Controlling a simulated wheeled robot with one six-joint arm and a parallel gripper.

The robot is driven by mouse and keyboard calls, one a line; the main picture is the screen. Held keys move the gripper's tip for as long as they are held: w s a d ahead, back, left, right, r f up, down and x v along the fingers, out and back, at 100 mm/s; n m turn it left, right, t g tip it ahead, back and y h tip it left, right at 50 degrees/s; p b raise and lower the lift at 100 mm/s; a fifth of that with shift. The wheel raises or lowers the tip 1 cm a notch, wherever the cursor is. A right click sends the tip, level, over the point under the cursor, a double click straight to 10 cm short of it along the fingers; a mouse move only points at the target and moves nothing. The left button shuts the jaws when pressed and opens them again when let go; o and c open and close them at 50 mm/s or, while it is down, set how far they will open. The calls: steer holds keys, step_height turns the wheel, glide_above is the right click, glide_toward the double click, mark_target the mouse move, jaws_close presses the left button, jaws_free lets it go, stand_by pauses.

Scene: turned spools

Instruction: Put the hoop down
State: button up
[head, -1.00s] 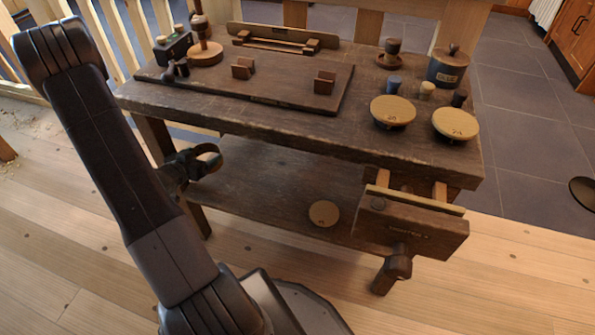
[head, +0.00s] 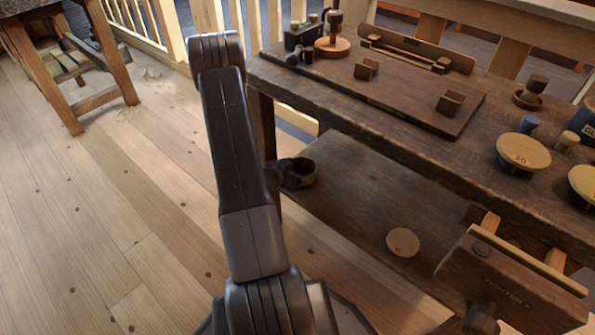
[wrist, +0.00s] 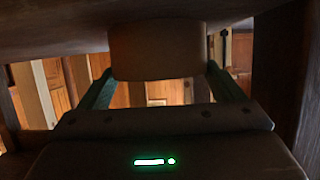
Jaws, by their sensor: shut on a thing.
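The hoop (head: 300,172) is a dark brown ring, small in the head view, at the left end of the workbench's lower shelf (head: 350,190). My gripper (wrist: 157,68) is shut on it. In the wrist view the hoop (wrist: 155,48) shows as a brown curved band between the two greenish fingers, close under a dark wooden surface. In the head view my arm partly hides the gripper. I cannot tell whether the hoop touches the shelf.
The dark workbench top (head: 350,112) lies above the shelf. A round pale disc (head: 403,242) lies on the shelf, and a wooden vise (head: 505,280) juts from the bench front. Lidded pots (head: 522,153) stand on top. Open plank floor (head: 110,220) lies left.

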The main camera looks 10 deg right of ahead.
steer(key=shift+r, duration=0.1)
steer(key=o, duration=0.9)
steer(key=shift+c, duration=0.2)
steer(key=shift+s+a+r, duration=0.1)
steer(key=shift+a+r, duration=0.1)
steer(key=p+v, duration=0.3)
steer(key=v, duration=0.8)
steer(key=shift+s+a, duration=0.2)
